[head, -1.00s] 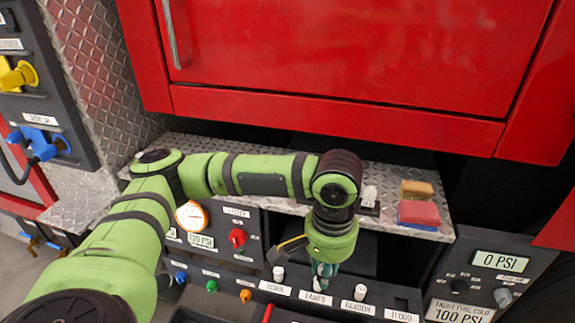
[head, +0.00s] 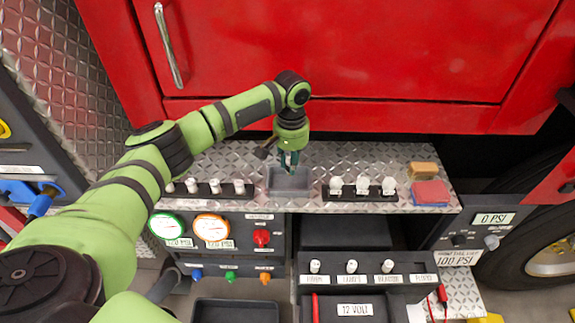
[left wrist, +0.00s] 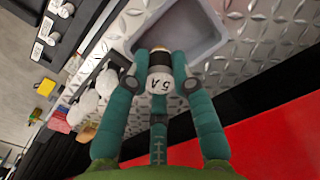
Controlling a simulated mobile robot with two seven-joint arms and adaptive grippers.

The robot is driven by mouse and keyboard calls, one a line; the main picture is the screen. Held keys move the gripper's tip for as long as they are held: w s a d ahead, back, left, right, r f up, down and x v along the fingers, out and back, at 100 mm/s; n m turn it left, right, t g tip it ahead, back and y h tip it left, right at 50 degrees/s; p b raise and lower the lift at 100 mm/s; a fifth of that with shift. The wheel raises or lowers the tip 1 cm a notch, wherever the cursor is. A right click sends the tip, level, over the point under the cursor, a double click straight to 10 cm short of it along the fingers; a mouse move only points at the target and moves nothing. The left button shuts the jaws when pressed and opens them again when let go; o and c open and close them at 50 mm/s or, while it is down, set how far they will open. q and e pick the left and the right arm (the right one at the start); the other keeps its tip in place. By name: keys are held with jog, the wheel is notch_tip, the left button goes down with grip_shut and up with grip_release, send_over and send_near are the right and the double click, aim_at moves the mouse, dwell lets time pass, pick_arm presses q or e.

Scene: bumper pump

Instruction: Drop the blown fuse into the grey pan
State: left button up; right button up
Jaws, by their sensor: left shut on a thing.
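My left gripper (head: 289,160) points down over the grey pan (head: 290,190) on the diamond-plate shelf. I cannot tell the exact height. The pan's visible floor looks empty. My right gripper is not in view.
White fuses stand in a rack (head: 345,193) right of the pan and in another (head: 212,197) left of it. A red and blue sponge (head: 430,193) and a tan block (head: 423,169) lie at the shelf's right. A red cabinet (head: 340,50) rises behind.

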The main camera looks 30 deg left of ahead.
pick_arm(q)
jog(key=a+p, duration=0.1)
jog(key=a, duration=0.1)
jog(key=b, duration=0.8)
send_over(284, 188)
notch_tip(284, 188, down, 6)
jog(key=shift+f, duration=0.25)
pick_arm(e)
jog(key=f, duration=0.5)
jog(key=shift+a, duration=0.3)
pick_arm(q)
jog(key=shift+r+p, duration=0.1)
jog(key=shift+p, duration=0.2)
jog(key=o, duration=1)
jog(key=shift+o, duration=0.2)
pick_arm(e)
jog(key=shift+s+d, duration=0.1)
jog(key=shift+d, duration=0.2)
pick_arm(q)
jog(key=shift+r, duration=0.1)
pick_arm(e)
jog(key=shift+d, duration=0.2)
pick_arm(q)
notch_tip(284, 188, up, 12)
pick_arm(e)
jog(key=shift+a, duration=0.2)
